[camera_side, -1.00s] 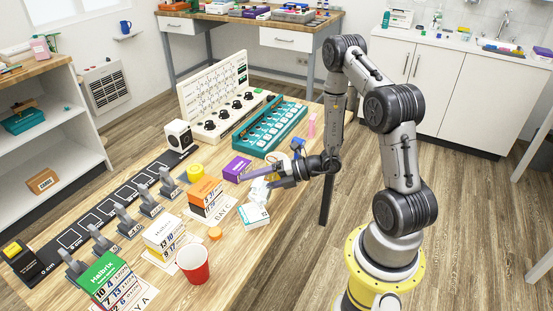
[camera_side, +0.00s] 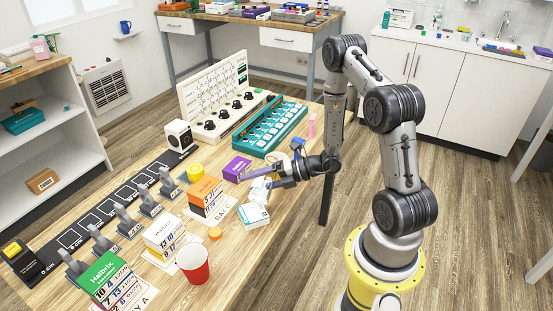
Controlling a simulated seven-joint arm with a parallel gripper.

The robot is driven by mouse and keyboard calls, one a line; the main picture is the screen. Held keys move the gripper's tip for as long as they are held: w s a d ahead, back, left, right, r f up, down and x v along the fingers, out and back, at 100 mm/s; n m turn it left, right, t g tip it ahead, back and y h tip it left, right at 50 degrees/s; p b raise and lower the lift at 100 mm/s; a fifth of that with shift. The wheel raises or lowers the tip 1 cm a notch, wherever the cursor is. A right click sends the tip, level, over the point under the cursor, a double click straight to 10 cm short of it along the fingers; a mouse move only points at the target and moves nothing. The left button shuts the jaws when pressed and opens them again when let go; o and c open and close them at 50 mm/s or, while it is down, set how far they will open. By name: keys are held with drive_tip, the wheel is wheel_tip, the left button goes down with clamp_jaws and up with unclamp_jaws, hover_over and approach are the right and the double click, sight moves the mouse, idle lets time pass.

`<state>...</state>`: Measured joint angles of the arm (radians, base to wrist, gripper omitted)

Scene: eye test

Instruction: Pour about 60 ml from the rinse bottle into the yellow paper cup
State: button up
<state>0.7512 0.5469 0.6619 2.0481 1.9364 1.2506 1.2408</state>
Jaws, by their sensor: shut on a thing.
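My gripper (camera_side: 272,176) is over the table's right side, shut on a small white object (camera_side: 260,189). The fingers partly hide this object, and I cannot tell for sure whether it is the rinse bottle. It is just above or behind a white and teal box (camera_side: 253,215); I cannot tell whether they touch. The only paper cup I see is red (camera_side: 192,267), not yellow. It stands upright near the table's front edge, well to the left of and nearer than my gripper. Its inside looks pale, and I cannot make out any liquid.
A white box (camera_side: 165,236) and a green box (camera_side: 108,281) stand left. A teal rack (camera_side: 270,128) is behind.

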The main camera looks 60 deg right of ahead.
drive_tip(key=shift+d+r+n+h, duration=0.1)
drive_tip(key=shift+d+n+h, duration=0.15)
drive_tip(key=shift+n+h, duration=0.25)
drive_tip(key=n, duration=0.1)
drive_tip(key=d+n+h, duration=0.1)
drive_tip(key=d+r+n+h, duration=0.1)
drive_tip(key=shift+w, duration=0.25)
drive_tip(key=n+h, duration=0.2)
drive_tip(key=n, duration=0.1)
drive_tip(key=shift+a+r+t+h, duration=0.1)
drive_tip(key=shift+t+h, duration=0.2)
drive_tip(key=shift+h, duration=0.1)
drive_tip(key=shift+w+n+t+h, duration=0.1)
drive_tip(key=shift+n+t+h, duration=0.3)
drive_tip(key=shift+n+h, duration=0.5)
